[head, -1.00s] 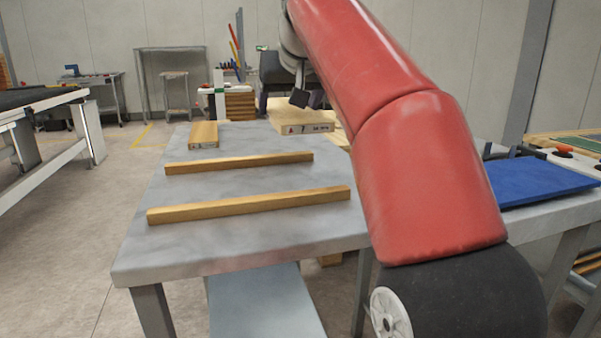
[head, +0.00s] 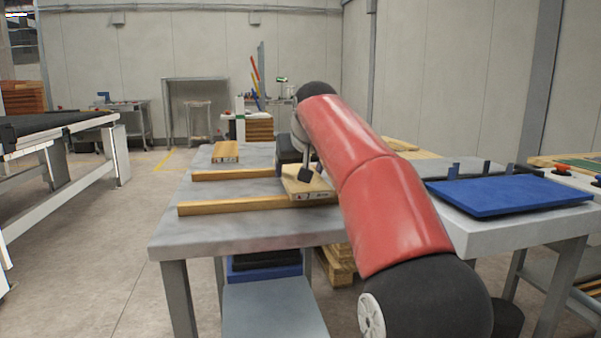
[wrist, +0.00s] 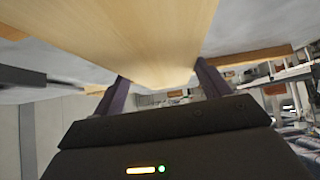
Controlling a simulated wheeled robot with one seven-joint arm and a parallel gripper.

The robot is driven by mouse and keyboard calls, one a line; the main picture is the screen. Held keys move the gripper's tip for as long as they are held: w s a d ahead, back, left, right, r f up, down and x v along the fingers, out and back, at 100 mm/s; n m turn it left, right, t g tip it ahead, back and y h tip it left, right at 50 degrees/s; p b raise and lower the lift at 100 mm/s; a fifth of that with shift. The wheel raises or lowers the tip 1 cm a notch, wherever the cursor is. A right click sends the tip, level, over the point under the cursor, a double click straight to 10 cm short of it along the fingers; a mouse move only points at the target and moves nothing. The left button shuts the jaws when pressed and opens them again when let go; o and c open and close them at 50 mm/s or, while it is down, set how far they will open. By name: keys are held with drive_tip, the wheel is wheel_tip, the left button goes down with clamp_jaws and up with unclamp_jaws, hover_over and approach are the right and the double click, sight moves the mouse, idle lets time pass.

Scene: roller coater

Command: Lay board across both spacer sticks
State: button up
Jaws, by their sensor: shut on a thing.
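Two wooden spacer sticks lie roughly parallel on the grey table (head: 170,240): the far stick (head: 230,174) and the near stick (head: 235,206). My gripper (head: 304,174) is shut on the pale board (head: 312,188), whose printed end faces the head camera. The board is over the right part of the sticks and hides their right ends. I cannot tell whether it touches them. In the wrist view the board (wrist: 150,40) runs between the two dark fingers of my gripper (wrist: 160,85), and part of a stick (wrist: 250,57) shows at the right.
A short wooden block (head: 225,151) lies at the table's far left. A blue panel (head: 505,195) lies on a bench at the right. A dark-topped conveyor (head: 60,124) stands at the left. The table's left part between the sticks is clear.

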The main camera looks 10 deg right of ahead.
drive_tip(key=shift+f, duration=0.2)
drive_tip(key=o, duration=1.1)
drive_tip(key=shift+r, duration=0.1)
drive_tip(key=shift+s+r, duration=0.25)
drive_tip(key=shift+r, duration=0.15)
drive_tip(key=p+v, duration=0.1)
drive_tip(key=v, duration=1)
drive_tip(key=shift+r, duration=0.1)
drive_tip(key=shift+s, duration=0.1)
